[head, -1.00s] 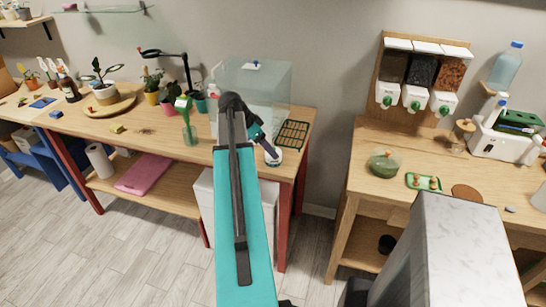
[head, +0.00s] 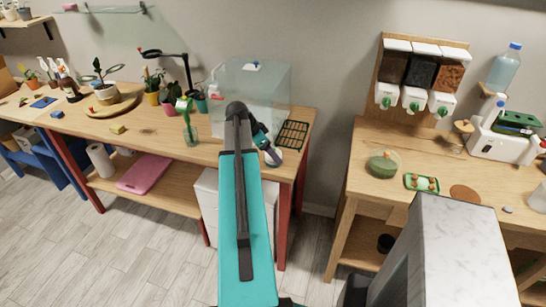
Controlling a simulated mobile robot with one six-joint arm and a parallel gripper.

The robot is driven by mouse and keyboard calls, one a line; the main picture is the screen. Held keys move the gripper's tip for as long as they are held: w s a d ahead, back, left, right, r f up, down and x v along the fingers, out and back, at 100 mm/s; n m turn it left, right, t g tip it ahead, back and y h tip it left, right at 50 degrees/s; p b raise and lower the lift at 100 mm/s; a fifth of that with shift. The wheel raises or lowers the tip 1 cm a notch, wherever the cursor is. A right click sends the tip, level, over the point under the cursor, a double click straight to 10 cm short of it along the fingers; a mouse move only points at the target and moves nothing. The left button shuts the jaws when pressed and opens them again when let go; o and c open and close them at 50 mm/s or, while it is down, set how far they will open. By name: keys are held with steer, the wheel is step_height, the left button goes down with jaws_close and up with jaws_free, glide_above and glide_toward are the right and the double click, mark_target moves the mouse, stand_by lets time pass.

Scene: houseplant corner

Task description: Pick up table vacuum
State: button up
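A small round white thing (head: 277,161), perhaps the table vacuum, sits near the front right corner of the left wooden table (head: 222,157). Part of it is hidden by the end of my arm. My gripper (head: 270,154) is small and dark in the head view, just above and against this white thing. I cannot tell whether the fingers touch it, or whether they are open or shut. My teal arm covers the table's front edge below.
A clear glass tank (head: 275,85) stands close behind my gripper, with a green grid tray (head: 292,135) to its right. A green tool in a glass (head: 190,132) stands left. The right table (head: 400,204) lies across a floor gap.

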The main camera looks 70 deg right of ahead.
steer(key=shift+p+x, duration=0.35)
steer(key=shift+x, duration=1)
steer(key=c, duration=1.3)
steer(key=shift+o, duration=0.2)
steer(key=shift+r, duration=0.2)
steer(key=shift+r+b, duration=1)
steer(key=shift+r, duration=0.6)
steer(key=s+a+b, duration=0.5)
steer(key=a+b, duration=0.3)
steer(key=a, duration=0.4)
steer(key=shift+a+r, duration=0.25)
steer(key=shift+r, duration=0.15)
steer(key=shift+b, duration=0.65)
